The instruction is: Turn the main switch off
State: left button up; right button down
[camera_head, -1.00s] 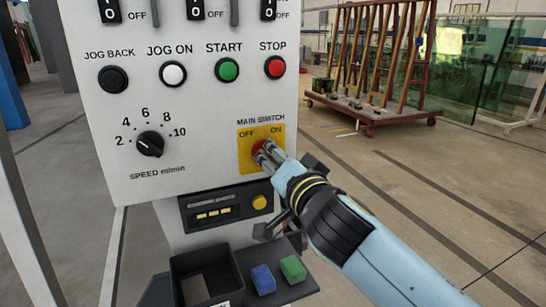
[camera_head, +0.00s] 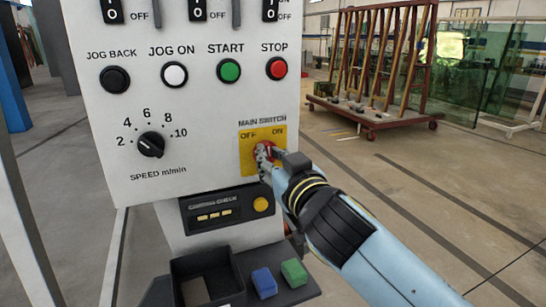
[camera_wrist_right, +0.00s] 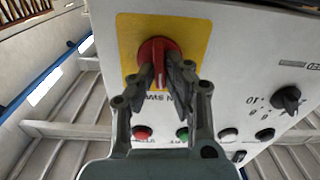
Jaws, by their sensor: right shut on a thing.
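The main switch is a red rotary knob (camera_head: 264,151) on a yellow plate (camera_head: 249,163) at the lower right of the white control panel, marked OFF at left and ON at right. My right gripper (camera_head: 268,161) reaches it from the lower right and covers part of it. In the right wrist view the red knob (camera_wrist_right: 153,55) shows on its yellow plate (camera_wrist_right: 192,32). There the fingers of my right gripper (camera_wrist_right: 160,80) are shut on the knob's grip, one on each side. The knob's exact angle is hard to read in the head view. My left gripper is not in view.
Above the switch are the red STOP button (camera_head: 276,68) and green START button (camera_head: 229,71). A black speed dial (camera_head: 151,144) sits to the left. Below are a small box with a yellow button (camera_head: 261,204) and a shelf with blue (camera_head: 264,282) and green (camera_head: 294,272) blocks.

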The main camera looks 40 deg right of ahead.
jog(key=shift+a+f+n+p, duration=0.15)
jog(key=shift+n+p, duration=0.15)
jog(key=shift+n, duration=1.55)
jog(key=shift+f+n+p, duration=0.1)
jog(key=shift+n+p, duration=0.15)
jog(key=shift+n, duration=1.6)
jog(key=c, duration=1.4)
grip_release()
jog(key=shift+o, duration=0.2)
jog(key=shift+r, duration=0.1)
jog(key=v, duration=1.2)
jog(key=shift+a, duration=0.1)
